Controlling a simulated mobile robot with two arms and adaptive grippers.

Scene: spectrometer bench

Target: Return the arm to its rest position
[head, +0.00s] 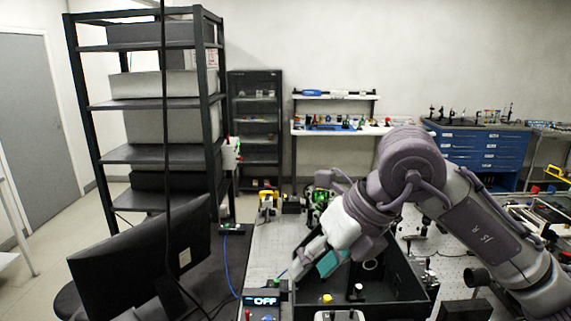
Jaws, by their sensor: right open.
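My right arm reaches in from the right and bends down at the elbow. Its gripper (302,262) is low over the left part of an open black box (398,286) on the bench. The gripper is open, and I see nothing held in it. A teal part (329,263) shows beside the gripper; I cannot tell what it belongs to. A small display reading OFF (264,301) stands just left of and below the gripper. My left gripper is not in view.
A black monitor (140,262) stands at the front left with a cable hanging before it. A yellow knob (327,298) sits near the box's front. Small optical parts crowd the bench behind and right of the arm. A tall shelf rack (150,153) and a blue cabinet (482,152) stand behind.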

